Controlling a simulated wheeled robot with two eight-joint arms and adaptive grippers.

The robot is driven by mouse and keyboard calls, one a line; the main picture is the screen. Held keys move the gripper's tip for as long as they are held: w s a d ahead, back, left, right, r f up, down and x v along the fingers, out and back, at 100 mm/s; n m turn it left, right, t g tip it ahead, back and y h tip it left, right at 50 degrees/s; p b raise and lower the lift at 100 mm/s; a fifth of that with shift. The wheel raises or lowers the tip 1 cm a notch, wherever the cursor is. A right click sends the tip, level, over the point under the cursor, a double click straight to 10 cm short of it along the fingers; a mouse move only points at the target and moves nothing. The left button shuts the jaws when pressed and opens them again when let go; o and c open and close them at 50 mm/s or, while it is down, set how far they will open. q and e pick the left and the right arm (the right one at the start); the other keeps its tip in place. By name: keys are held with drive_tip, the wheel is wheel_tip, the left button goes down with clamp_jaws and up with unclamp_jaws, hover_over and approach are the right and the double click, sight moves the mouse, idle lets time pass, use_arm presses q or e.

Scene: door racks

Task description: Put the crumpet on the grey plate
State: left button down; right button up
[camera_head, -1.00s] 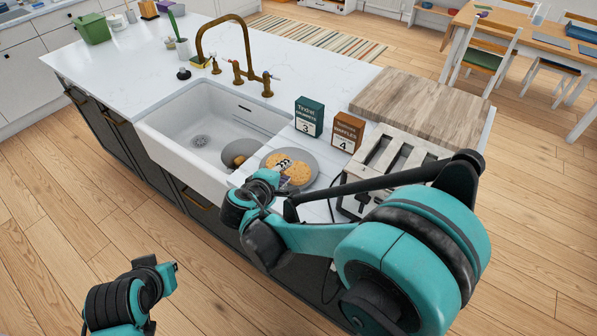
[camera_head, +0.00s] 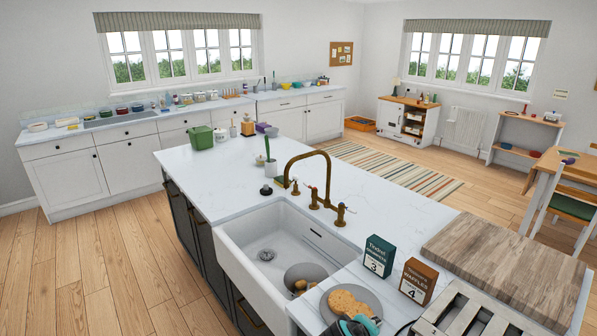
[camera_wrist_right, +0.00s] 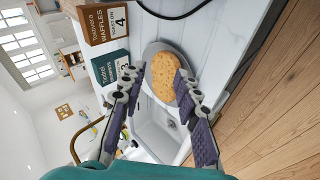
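The crumpet (camera_head: 350,301), round and golden, lies over the grey plate (camera_head: 376,302) on the counter, right of the sink. In the right wrist view the crumpet (camera_wrist_right: 164,76) shows between and just beyond my fingertips, with the grey plate (camera_wrist_right: 152,49) behind it. My right gripper (camera_wrist_right: 161,84) is open, its fingers spread on either side of the crumpet; I cannot tell whether they touch it. In the head view only part of the right gripper shows at the bottom edge, covering the plate's near side. My left gripper is out of view.
The white sink (camera_head: 262,236) holds a grey round dish (camera_head: 304,272) with small brown items by it. A green box (camera_head: 379,256) and a brown waffles box (camera_head: 418,281) stand behind the plate. A toaster (camera_head: 465,318) and wooden board (camera_head: 510,262) are to the right.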

drive_tip(key=s+f+m+y+b, duration=0.3)
drive_tip(key=s+m, duration=0.4)
drive_tip(key=s, duration=0.5)
drive_tip(key=shift+d+f+y, duration=0.4)
drive_tip(key=shift+f+y, duration=0.35)
drive_tip(key=shift+y, duration=0.35)
drive_tip(key=shift+s, duration=0.1)
